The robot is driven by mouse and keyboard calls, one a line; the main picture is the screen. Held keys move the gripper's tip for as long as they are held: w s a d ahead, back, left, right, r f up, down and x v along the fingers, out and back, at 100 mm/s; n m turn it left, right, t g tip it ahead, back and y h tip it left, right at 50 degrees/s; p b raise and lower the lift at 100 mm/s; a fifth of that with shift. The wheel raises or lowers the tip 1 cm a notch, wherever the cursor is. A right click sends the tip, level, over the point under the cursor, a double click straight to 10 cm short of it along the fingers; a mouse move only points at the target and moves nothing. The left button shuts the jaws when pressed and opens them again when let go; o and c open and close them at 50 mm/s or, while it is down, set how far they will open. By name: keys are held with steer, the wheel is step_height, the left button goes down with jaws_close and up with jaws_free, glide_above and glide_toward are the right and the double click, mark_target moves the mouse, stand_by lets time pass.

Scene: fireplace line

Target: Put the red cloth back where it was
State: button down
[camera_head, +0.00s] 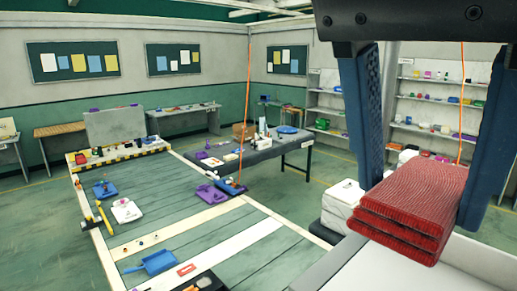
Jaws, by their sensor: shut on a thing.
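The red cloth (412,208) is a folded, ribbed stack at the lower right of the head view. My gripper (424,190) comes down from the top right, with one blue finger on each side of the cloth. It is shut on the red cloth, which lies roughly level between the fingertips. A pale surface (375,273) shows below the cloth. I cannot tell whether the cloth touches it.
A white folded stack (343,198) stands just left of the cloth. A long green-grey table (140,212) on the left holds a blue dustpan (157,262) and small items. A dark table (262,152) stands behind. Shelves (442,108) with goods line the right wall.

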mark_target(393, 288)
steer(key=shift+f+b, duration=1.95)
steer(key=shift+f, duration=1.2)
steer(key=shift+f, duration=0.3)
steer(key=shift+c, duration=1.5)
jaws_free()
steer(key=o, duration=0.3)
steer(key=c, duration=0.3)
